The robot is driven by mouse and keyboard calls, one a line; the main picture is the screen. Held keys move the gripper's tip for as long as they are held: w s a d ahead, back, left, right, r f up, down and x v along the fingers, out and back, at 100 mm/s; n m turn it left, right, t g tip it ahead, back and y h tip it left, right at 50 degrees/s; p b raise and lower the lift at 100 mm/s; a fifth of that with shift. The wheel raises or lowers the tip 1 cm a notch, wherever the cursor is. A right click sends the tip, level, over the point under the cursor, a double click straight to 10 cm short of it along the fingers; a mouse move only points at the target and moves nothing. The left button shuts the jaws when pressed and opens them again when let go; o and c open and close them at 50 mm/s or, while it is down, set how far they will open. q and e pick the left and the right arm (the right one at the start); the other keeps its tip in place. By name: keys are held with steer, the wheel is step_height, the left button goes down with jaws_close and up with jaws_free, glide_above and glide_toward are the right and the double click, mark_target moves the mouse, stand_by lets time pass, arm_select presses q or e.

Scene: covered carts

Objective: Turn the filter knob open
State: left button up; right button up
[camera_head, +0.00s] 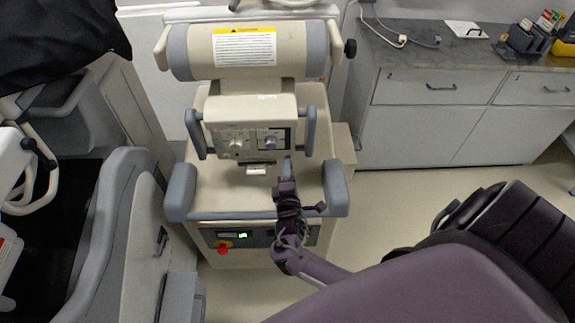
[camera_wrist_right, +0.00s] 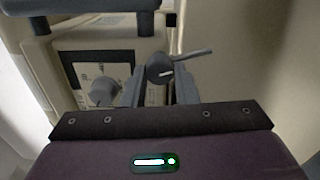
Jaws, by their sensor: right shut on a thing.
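A beige wheeled machine (camera_head: 250,100) stands in the middle of the head view, with a control panel (camera_head: 253,131) on its front. The panel carries a knob on the left (camera_head: 237,143) and one on the right (camera_head: 270,142). My right gripper (camera_head: 287,165) reaches up to the right side of the panel. In the right wrist view, its two fingers close around a dark round knob (camera_wrist_right: 160,69) with a white mark. A grey knob (camera_wrist_right: 103,91) sits to the left, apart from the fingers. No readable label shows which is the filter knob. My left gripper is not in view.
Grey bumper handles (camera_head: 309,128) flank the panel, and a grey rail runs below. A red button (camera_head: 222,250) sits on the lower front. A grey-and-white cart (camera_head: 125,210) stands close at left. Cabinets (camera_head: 440,110) stand at right behind open floor.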

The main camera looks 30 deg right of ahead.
steer(key=o, duration=1)
steer(key=b+v, duration=0.1)
steer(key=v, duration=0.7)
steer(key=shift+w, duration=0.1)
